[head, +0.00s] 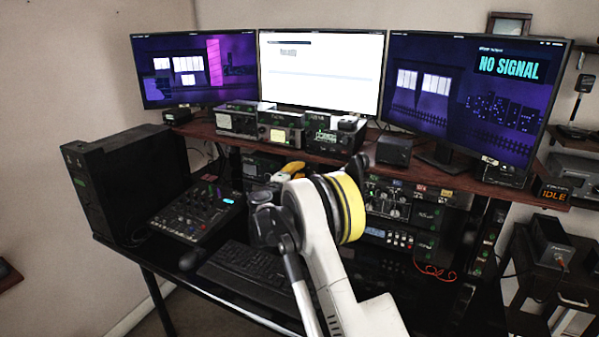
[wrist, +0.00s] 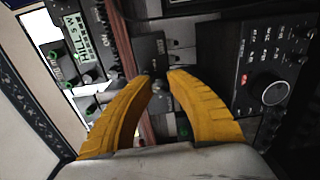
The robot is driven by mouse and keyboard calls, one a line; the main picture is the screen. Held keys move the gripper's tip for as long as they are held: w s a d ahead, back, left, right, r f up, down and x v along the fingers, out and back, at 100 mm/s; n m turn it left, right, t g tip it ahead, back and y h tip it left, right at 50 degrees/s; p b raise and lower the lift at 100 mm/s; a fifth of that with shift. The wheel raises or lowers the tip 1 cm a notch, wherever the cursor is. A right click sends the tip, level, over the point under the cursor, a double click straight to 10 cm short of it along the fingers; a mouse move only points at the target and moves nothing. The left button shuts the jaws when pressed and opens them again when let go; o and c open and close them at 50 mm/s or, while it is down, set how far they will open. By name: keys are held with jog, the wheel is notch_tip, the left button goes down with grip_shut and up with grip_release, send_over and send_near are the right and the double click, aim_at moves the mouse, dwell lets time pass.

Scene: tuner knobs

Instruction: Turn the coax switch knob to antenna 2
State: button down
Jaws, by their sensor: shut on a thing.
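The coax switch is a small dark box (wrist: 150,48) in the wrist view, beside the brown shelf edge. Its small dark knob (wrist: 158,85) sits between my yellow fingertips. My gripper (wrist: 160,76) is shut on this knob, with the two curved fingers closing in from both sides. The fingers cover part of the knob, and its pointer and position marks cannot be read. In the head view my gripper (head: 290,168) shows as a bit of yellow just under the shelf. The switch cannot be made out there.
A dark radio with a large round dial (wrist: 275,92) stands close to the right finger in the wrist view. The brown shelf (head: 325,157) carries several radios above my gripper. A mixer (head: 197,212) and a keyboard (head: 255,265) lie on the desk below.

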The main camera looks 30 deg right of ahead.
dwell(0.3)
jog(key=c, duration=1.2)
grip_release()
jog(key=v, duration=1.2)
jog(key=shift+s, duration=0.1)
